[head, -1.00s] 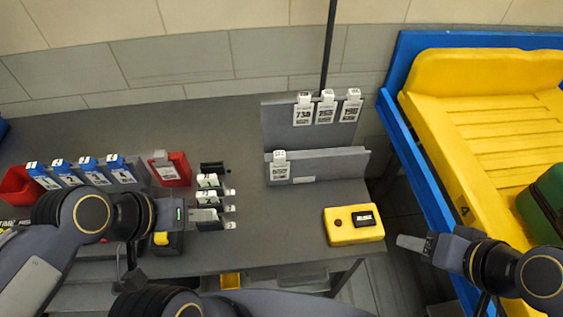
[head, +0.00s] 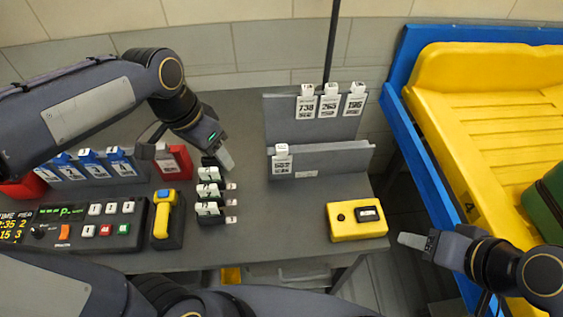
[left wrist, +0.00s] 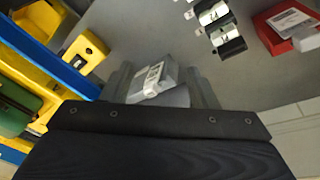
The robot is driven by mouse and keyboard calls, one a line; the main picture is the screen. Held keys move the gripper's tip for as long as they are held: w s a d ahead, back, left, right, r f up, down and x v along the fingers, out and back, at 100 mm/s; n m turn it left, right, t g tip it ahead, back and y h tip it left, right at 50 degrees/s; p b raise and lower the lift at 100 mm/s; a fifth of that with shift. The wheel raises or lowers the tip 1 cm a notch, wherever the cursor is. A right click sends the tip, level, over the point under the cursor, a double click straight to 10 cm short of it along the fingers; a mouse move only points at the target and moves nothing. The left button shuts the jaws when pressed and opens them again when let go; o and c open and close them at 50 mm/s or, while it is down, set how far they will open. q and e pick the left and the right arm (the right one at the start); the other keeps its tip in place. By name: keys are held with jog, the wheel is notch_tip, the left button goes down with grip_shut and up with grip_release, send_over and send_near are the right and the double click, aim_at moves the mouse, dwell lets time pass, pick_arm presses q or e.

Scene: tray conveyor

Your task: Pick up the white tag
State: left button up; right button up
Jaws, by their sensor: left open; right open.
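White tags with printed codes hang in several places. Three, numbered 738 (head: 306,104), 263 (head: 329,103) and 196 (head: 354,103), hang on the upper panel of the grey rack. One more white tag (head: 282,158) hangs alone on the lower ledge; a white tag on a grey panel also shows in the left wrist view (left wrist: 152,78). My left gripper (head: 224,160) is open and empty above the table, left of the lower ledge. My right gripper (head: 412,240) is off the table's right side, apart from the tags, with nothing visible in it.
A red holder (head: 180,161) and blue-clipped tags (head: 90,162) stand at left. Black-and-white clips (head: 208,191) sit below my left gripper. A yellow box (head: 357,222), a scanner (head: 162,216) and a keypad (head: 105,222) lie nearer. A yellow tray (head: 490,130) is at right.

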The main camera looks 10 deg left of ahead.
pick_arm(q)
jog(key=w+d+f+m+g+y, duration=0.2)
jog(key=w+d+f+m+y, duration=0.25)
jog(key=w, duration=0.45)
jog(key=m+y+b, duration=0.2)
jog(key=m+y, duration=0.1)
jog(key=m, duration=0.2)
send_near(279, 152)
jog(key=shift+h, duration=0.25)
jog(key=x, duration=0.2)
jog(key=w+x, duration=0.1)
jog(key=x, duration=0.1)
jog(key=shift+a+f, duration=0.1)
jog(key=shift+f, duration=0.2)
jog(key=x, duration=0.2)
jog(key=p+x, duration=0.1)
jog(key=x, duration=0.2)
jog(key=p+x, duration=0.1)
jog(key=x, duration=0.1)
jog(key=shift+w+f, duration=0.4)
jog(key=shift+f, duration=0.05)
jog(key=c, duration=1.1)
jog(key=shift+o, duration=0.2)
jog(key=shift+r, duration=0.1)
